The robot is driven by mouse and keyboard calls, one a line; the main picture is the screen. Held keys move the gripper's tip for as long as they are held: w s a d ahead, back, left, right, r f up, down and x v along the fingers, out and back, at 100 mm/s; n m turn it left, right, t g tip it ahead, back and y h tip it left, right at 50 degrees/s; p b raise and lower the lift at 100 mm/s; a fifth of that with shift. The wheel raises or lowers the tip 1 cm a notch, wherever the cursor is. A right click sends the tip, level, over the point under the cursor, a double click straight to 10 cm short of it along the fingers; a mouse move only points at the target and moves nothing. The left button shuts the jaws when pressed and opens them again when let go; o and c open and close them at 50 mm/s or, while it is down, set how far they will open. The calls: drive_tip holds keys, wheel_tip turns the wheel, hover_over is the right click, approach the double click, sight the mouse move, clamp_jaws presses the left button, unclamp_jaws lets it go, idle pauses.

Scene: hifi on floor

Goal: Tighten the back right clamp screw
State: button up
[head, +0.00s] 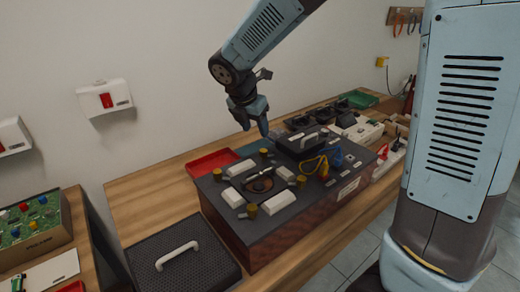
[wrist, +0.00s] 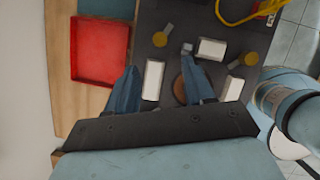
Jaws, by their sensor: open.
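The dark fixture box (head: 285,222) has brass-yellow clamp screws at the corners of its clamp area. The back right screw appears to be the far one (head: 264,152), close to the red tray; it also shows in the wrist view (wrist: 160,39). Another screw (head: 301,182) is nearer on the right, also in the wrist view (wrist: 249,58). The left screw (head: 217,174) and front screw (head: 252,210) show only in the head view. My gripper (head: 255,126) is open and empty, pointing down above the back of the box, apart from the screws.
White blocks (head: 285,173) surround a round brown part (head: 260,184). A red tray (head: 212,162) lies behind the box. A dark handled case (head: 180,272) is at front left.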

sight(263, 151)
drive_tip(key=x, duration=1.1)
drive_tip(key=shift+f, duration=0.15)
